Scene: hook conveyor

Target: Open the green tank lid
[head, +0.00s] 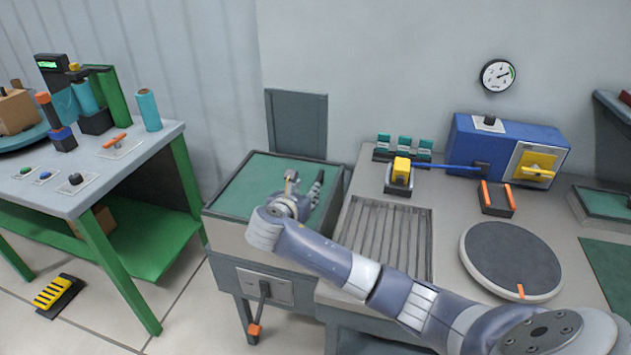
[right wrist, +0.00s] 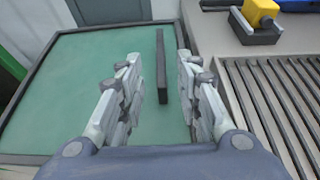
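The green tank lid (head: 250,180) lies flat in its dark frame on top of the grey tank, left of centre in the head view. It also fills the left and middle of the right wrist view (right wrist: 70,90). A dark upright bar handle (right wrist: 161,65) stands on the lid near its right side. My right gripper (right wrist: 157,75) is open over the lid, with one finger on each side of the bar. A gap shows on both sides, so I see no grip. In the head view the right gripper (head: 304,186) partly hides the handle. My left gripper is not in view.
A lever with an orange knob (head: 255,329) hangs on the tank front. Right of the tank are a slatted grate (head: 385,235), a yellow-topped block (head: 401,171) and a round dark turntable (head: 512,258). A green-legged workbench (head: 150,140) stands left. A grey panel (head: 297,125) rises behind the tank.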

